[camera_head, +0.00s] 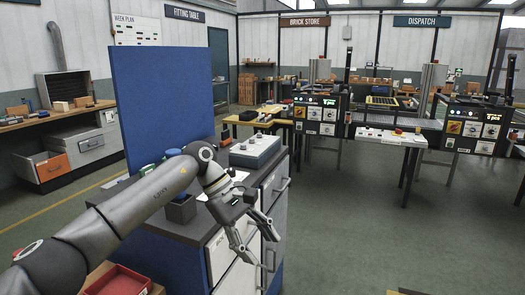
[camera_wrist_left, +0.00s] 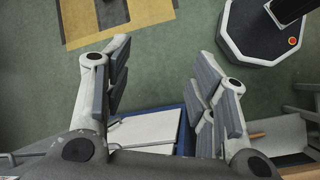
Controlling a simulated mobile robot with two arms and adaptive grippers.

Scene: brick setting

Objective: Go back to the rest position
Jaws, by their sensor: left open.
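My left gripper (camera_head: 268,252) hangs beside the front of a cabinet with a dark worktop (camera_head: 190,232), its fingers pointing down and away from my arm. Its two fingers are spread, with nothing between them. In the left wrist view the open gripper (camera_wrist_left: 162,55) is over the green floor, with pale cabinet panels below and between the fingers. My left arm crosses the worktop from the lower left. My right gripper is not in view.
A blue upright panel (camera_head: 160,95) stands on the cabinet. A grey box (camera_head: 256,151) and a small dark container (camera_head: 181,208) are on the worktop. A red tray (camera_head: 117,281) is at the lower left. Green floor (camera_head: 345,235) is free to the right.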

